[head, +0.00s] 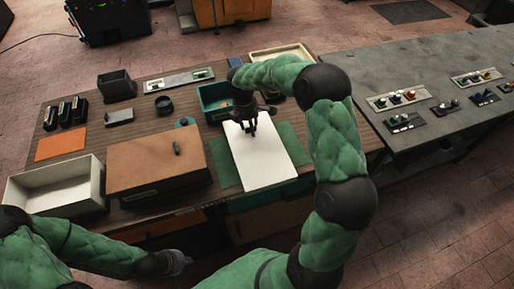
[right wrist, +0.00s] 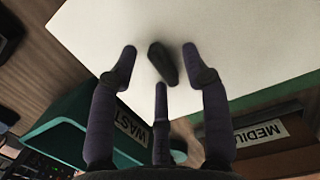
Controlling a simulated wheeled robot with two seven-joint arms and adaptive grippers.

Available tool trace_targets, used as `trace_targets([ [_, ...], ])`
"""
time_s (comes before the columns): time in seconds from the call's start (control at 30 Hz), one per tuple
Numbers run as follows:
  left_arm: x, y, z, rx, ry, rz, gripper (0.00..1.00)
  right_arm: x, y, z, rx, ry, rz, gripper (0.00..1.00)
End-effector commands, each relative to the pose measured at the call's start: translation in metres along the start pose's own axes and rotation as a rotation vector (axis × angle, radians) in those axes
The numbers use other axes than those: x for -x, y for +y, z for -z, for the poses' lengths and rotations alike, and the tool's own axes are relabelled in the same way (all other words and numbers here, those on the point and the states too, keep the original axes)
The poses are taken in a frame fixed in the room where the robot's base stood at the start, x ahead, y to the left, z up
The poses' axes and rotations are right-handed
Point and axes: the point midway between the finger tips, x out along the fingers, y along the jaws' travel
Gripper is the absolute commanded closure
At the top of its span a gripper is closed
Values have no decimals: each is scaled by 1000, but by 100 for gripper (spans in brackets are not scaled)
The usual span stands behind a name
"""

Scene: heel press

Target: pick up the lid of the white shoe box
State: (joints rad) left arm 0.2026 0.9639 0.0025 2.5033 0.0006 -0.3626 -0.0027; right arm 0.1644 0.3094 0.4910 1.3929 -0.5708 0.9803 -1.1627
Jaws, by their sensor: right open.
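The white lid (head: 265,165) lies flat over a green mat (head: 222,163) in the middle of the bench; whether a box is under it I cannot tell. My right gripper (head: 249,128) is above its far part, pointing down. In the right wrist view, a dark knob (right wrist: 162,62) stands on the white lid (right wrist: 235,40). The three fingers of my right gripper (right wrist: 160,65) are spread and empty, with the knob between and beyond their tips. My left gripper (head: 178,262) is low at the front, away from the lid; its fingers are too small to judge.
An open white box (head: 55,188) and a closed brown box (head: 155,165) with a knob stand left of the lid. A teal bin labelled WASTE (right wrist: 130,124) is close to my right gripper. A grey counter (head: 450,135) with small parts adjoins at right.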

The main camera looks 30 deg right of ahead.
Motion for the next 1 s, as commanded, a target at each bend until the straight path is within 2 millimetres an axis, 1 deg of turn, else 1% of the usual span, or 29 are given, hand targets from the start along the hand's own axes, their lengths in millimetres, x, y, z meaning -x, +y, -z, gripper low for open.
trace_targets([
  [0.13,1,0,0,0,0,0,100,1,0,0,0,0,-1,52],
  [0.17,1,0,0,0,0,0,100,1,0,0,0,0,-1,61],
  [0.2,1,0,0,0,0,0,100,1,0,0,0,0,-1,72],
  [0.3,1,0,0,0,0,0,100,1,0,0,0,0,-1,98],
  [0.6,1,0,0,0,0,0,100,2,0,0,0,0,-1,99],
  [0.7,2,0,0,0,0,0,100,6,1,-1,0,0,-2,99],
  [0.77,3,1,0,0,0,0,100,12,1,-1,0,0,-4,99],
  [0.87,6,2,0,0,0,0,100,27,1,-3,0,1,-5,99],
  [1.0,12,4,0,0,0,0,100,55,1,-6,-1,1,-5,99],
])
